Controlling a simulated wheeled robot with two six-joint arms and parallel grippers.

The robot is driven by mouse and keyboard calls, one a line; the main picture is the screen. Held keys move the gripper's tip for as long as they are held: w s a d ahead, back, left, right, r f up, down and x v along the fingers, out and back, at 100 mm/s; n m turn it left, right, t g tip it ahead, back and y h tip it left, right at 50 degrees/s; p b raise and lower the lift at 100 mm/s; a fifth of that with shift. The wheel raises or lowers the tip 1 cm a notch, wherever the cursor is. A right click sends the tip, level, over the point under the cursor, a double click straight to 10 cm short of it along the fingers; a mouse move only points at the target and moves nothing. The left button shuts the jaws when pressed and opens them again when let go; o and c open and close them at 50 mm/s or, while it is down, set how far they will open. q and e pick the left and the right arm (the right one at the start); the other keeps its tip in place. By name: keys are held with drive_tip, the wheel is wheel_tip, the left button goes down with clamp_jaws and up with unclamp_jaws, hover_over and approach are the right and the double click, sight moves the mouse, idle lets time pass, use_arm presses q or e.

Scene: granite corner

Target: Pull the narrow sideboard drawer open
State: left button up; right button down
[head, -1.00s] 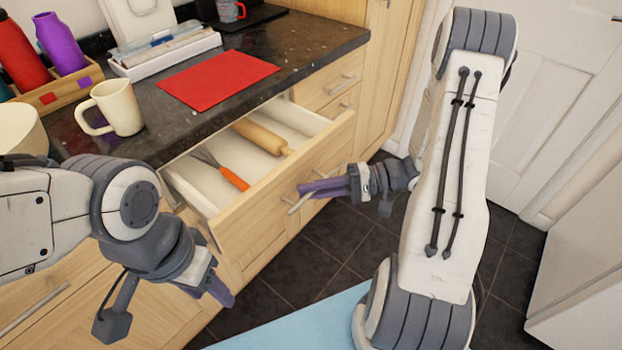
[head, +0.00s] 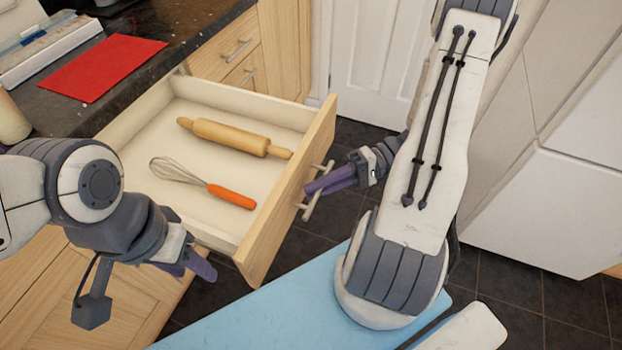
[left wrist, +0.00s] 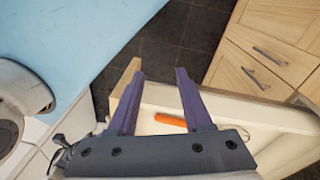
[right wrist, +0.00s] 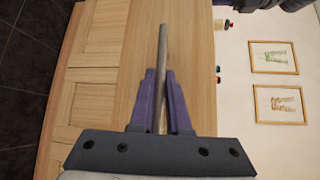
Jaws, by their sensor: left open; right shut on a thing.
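The drawer (head: 255,230) stands well out from the sideboard, its inside in full view. A rolling pin (head: 235,137) and a whisk with an orange handle (head: 231,196) lie in it. My right gripper (head: 312,189) is shut on the bar handle (head: 318,192) on the drawer's front; the right wrist view shows the handle (right wrist: 163,70) between its purple fingers (right wrist: 160,98). My left gripper (head: 205,270) is open and empty, near the drawer's near front corner. In the left wrist view its fingers (left wrist: 158,75) are apart, with the drawer and orange handle (left wrist: 170,120) beyond them.
The dark granite counter (head: 190,30) holds a red mat (head: 103,68) and a white tray at the back left. Closed drawers (head: 238,50) are behind the open one. White cabinets stand at right.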

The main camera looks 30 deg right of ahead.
drive_tip(key=shift+s+d, duration=0.3)
drive_tip(key=shift+s, duration=0.2)
drive_tip(key=c, duration=0.9)
unclamp_jaws()
drive_tip(key=s+d+r, duration=0.1)
drive_tip(key=d, duration=0.9)
drive_tip(key=shift+d+r, duration=0.15)
drive_tip(key=shift+r, duration=0.05)
